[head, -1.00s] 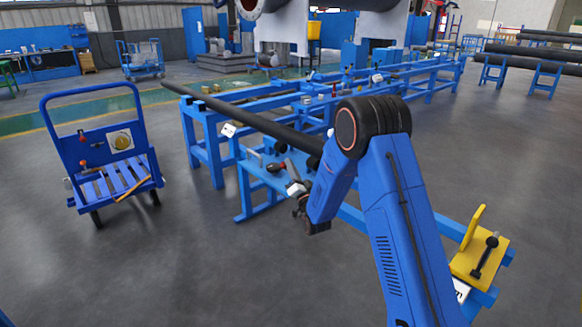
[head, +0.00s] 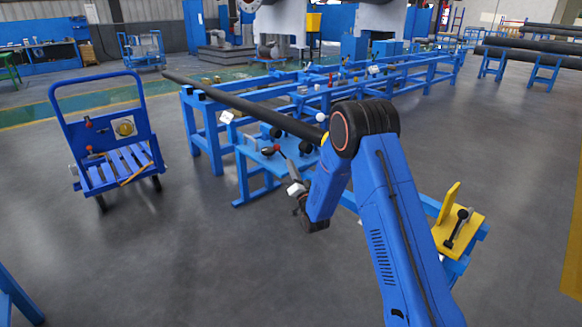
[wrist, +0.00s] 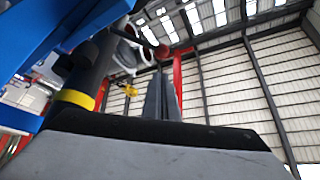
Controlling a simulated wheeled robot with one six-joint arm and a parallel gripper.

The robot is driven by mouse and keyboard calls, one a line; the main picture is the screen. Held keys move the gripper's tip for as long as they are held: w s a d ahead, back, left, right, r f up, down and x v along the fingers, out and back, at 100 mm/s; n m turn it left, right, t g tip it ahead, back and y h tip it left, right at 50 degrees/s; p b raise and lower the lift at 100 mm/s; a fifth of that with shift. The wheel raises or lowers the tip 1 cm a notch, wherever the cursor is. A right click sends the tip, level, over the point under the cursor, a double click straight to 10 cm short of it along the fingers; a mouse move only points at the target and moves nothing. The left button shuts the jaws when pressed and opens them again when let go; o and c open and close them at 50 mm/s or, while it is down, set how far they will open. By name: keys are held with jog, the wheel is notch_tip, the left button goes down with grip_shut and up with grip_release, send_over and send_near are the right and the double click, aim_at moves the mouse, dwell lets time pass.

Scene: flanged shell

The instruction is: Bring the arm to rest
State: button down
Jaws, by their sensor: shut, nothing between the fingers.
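My blue arm (head: 365,135) is raised and bent, with its dark elbow joint high and its forearm reaching down and to the left. My gripper (head: 280,150) is at the end, its grey fingers pointing up and left in front of the blue workbench. In the wrist view my gripper (wrist: 163,72) has its two grey fingers close together, shut and empty. A small dark red knob (wrist: 162,52) shows beyond the fingertips. I cannot tell how far it is from them.
A long black pipe (head: 240,105) lies on a blue rack (head: 207,140) behind the arm. A blue trolley (head: 118,165) stands on the left. A yellow fixture (head: 458,233) is at the right. The floor (head: 190,255) at front left is clear.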

jog(key=s+d+r+n+g+h, duration=0.1)
jog(key=s+d+r+g+h, duration=0.1)
jog(key=s+d+r+g, duration=0.3)
jog(key=s+d+r+n+h, duration=0.1)
jog(key=s+d+r+h, duration=0.2)
jog(key=r, duration=0.5)
jog(key=s+d+r+g, duration=0.2)
jog(key=s+d+g, duration=0.15)
jog(key=s, duration=0.45)
jog(key=s+d+f+n+g, duration=0.1)
jog(key=s+d+g, duration=0.1)
jog(key=s, duration=1.3)
jog(key=s+d+f+g+h, duration=0.1)
jog(key=s+d+f+g, duration=0.1)
jog(key=s, duration=1.3)
jog(key=s+d+f+n+g, duration=0.1)
jog(key=s+d+g, duration=0.3)
jog(key=s, duration=1.2)
jog(key=shift+d+f+n+h, duration=0.2)
jog(key=shift+f+n+h, duration=0.1)
jog(key=shift+f, duration=0.15)
jog(key=c, duration=2.5)
grip_release()
jog(key=shift+g, duration=0.25)
